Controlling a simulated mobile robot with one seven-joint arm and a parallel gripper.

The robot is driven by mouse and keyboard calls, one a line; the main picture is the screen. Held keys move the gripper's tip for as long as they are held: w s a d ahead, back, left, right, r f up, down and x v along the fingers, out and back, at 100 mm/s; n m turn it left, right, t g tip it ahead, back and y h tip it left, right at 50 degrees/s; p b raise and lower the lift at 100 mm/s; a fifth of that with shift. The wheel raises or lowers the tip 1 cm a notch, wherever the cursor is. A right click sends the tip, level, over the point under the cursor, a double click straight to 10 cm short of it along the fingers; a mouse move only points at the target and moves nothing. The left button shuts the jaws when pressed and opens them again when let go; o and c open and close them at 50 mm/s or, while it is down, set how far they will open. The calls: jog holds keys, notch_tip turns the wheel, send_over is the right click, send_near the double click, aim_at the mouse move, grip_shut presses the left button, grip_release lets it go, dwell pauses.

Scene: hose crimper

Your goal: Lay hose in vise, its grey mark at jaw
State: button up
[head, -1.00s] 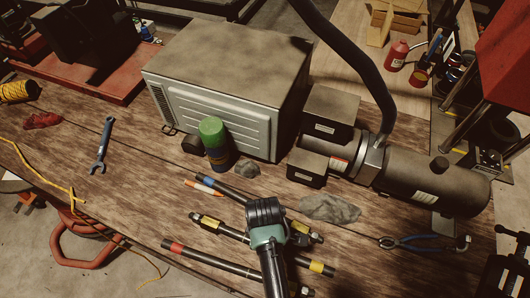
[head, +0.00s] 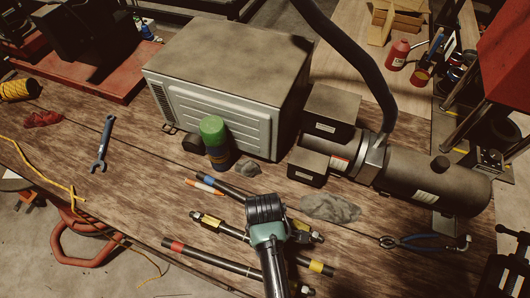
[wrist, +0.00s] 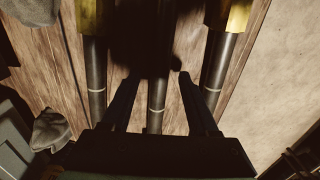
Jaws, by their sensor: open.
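Several black hoses lie side by side on the wooden bench under my arm. One has a red band (head: 205,256), one a blue band (head: 236,190), one a yellow band (head: 316,266). In the wrist view three hoses show, each with a pale grey ring: a left hose (wrist: 96,75), a middle hose (wrist: 155,118) and a right hose (wrist: 215,65). My gripper (wrist: 160,78) is open, its fingers on either side of the middle hose. Contact cannot be told. My arm hides the gripper in the head view. A dark vise-like fixture (head: 508,270) is partly visible at the right edge.
A grey cabinet (head: 230,75) and a black cylindrical machine (head: 415,180) stand behind the hoses. A green-capped can (head: 213,140), a grey rag (head: 330,208) and pliers (head: 415,241) lie around. A wrench (head: 102,145) lies left, where the bench is fairly clear.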

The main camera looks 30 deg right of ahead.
notch_tip(320, 180, up, 11)
jog(key=b, duration=0.1)
dwell(0.3)
jog(key=w+r+m+t+h, duration=0.2)
jog(key=w+r+t, duration=0.6)
jog(key=w+r, duration=0.65)
jog(key=w+a+r+m+t, duration=0.1)
jog(key=w+r+t, duration=0.2)
jog(key=r, duration=0.5)
jog(key=w+a+r+m+t, duration=0.1)
jog(key=w+a+r+t, duration=0.15)
jog(key=r, duration=0.45)
jog(key=s+a+r+m+t, duration=0.25)
jog(key=r+t, duration=0.35)
jog(key=r, duration=1.1)
jog(key=s+a+r+t+y, duration=0.1)
jog(key=s+r+t, duration=0.3)
jog(key=r, duration=0.4)
jog(key=s+a+r+m+t, duration=0.1)
jog(key=s+a+r+t, duration=0.3)
jog(key=s+r, duration=0.3)
notch_tip(320, 180, up, 2)
jog(key=shift+a+y, duration=0.3)
jog(key=shift+y, duration=0.1)
